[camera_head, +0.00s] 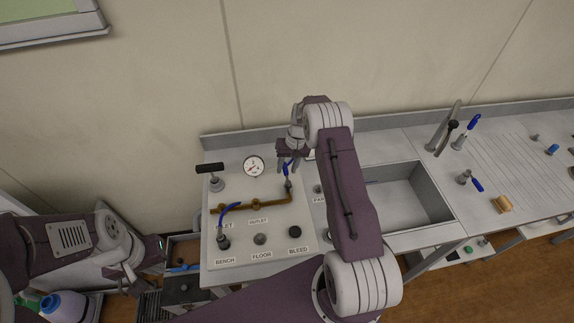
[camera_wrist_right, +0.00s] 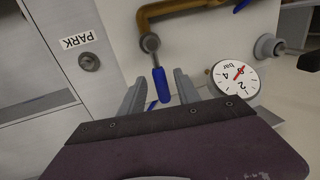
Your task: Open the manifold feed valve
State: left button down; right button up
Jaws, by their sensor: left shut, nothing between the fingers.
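The manifold panel (camera_head: 268,247) carries a brass pipe (camera_head: 265,204) with blue-handled valves; none is labelled as the feed valve. One blue lever (camera_head: 229,207) lies slanted along the pipe at the INLET label. Another blue lever (camera_head: 286,170) stands at the pipe's right end, also seen in the right wrist view (camera_wrist_right: 161,86). My right gripper (camera_head: 290,166) is over this lever; in the wrist view its fingers (camera_wrist_right: 159,82) are apart, with the lever between them. Whether they touch it I cannot tell. My left gripper (camera_head: 129,279) is shut and empty, low at the left.
A pressure gauge (camera_head: 254,166) and a black T-handle (camera_head: 210,169) stand behind the pipe. Knobs labelled BENCH (camera_head: 223,242), FLOOR (camera_head: 260,239) and BLEED (camera_head: 295,232) line the front. A PARK socket (camera_wrist_right: 89,62) sits beside the panel. A sink (camera_head: 418,195) lies to the right.

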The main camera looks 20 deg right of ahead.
jog(key=shift+f, duration=0.25)
grip_shut()
jog(key=shift+w, duration=0.1)
dwell(1.2)
